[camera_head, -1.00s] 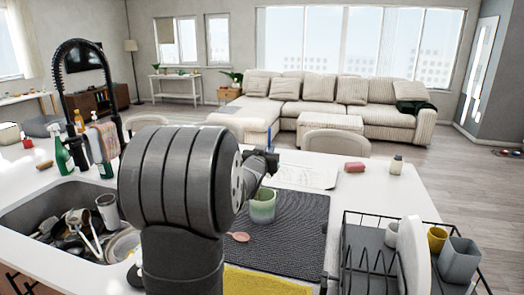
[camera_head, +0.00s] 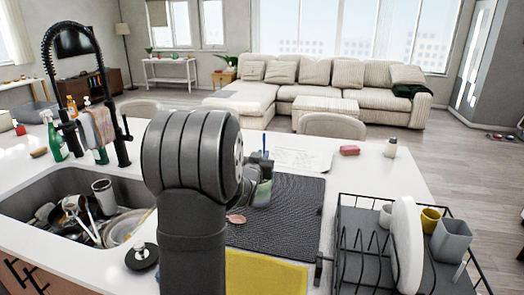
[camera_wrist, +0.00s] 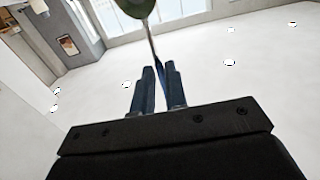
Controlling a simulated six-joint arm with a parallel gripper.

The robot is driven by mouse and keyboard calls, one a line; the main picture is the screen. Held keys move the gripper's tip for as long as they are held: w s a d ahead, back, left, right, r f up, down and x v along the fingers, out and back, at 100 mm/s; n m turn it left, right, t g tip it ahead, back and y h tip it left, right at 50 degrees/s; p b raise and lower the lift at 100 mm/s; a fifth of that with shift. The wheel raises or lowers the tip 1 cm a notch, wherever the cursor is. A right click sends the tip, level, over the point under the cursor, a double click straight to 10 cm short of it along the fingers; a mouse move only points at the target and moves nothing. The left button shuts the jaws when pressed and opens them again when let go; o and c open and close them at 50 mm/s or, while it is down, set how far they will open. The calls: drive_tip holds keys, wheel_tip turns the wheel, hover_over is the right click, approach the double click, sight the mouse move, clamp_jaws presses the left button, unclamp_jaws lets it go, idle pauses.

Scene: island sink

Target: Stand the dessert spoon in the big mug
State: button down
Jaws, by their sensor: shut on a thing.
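My gripper (camera_wrist: 158,88) is shut on the blue handle (camera_wrist: 161,76) of the dessert spoon. The thin stem and dark greenish bowl (camera_wrist: 137,6) extend beyond the fingers in the wrist view, which appears upside down.
A yellow cloth (camera_head: 265,275) is in front. A wire dish rack (camera_head: 345,245) stands right, and a full sink (camera_head: 30,205) left.

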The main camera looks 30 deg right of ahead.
drive_tip(key=shift+f, duration=2.35)
drive_tip(key=c, duration=1.4)
unclamp_jaws()
drive_tip(key=shift+o, duration=0.2)
drive_tip(key=shift+a, duration=0.1)
drive_tip(key=v, duration=1.7)
drive_tip(key=shift+s+r, duration=0.1)
